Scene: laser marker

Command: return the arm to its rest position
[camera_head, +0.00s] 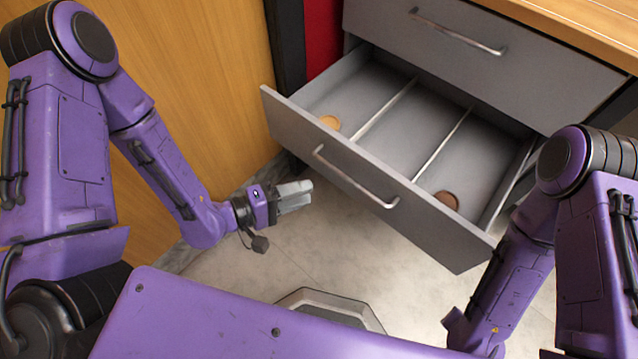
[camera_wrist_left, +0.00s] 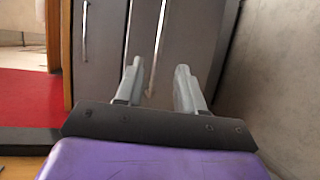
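My left arm (camera_head: 165,165) comes in from the left, bent at the elbow. Its gripper (camera_head: 293,196) is in front of the open drawer, apart from the drawer front. In the left wrist view the two grey fingers of the left gripper (camera_wrist_left: 158,82) are spread with nothing between them, so it is open and empty. My right arm (camera_head: 520,250) is folded down at the right. Its gripper does not show in either view.
The grey drawer (camera_head: 352,172) is pulled out, with three compartments. A tan round piece (camera_head: 330,122) lies in the left one and a brown round piece (camera_head: 447,200) in the right one. A closed drawer (camera_head: 480,60) is above. A wooden panel (camera_head: 215,75) stands at left.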

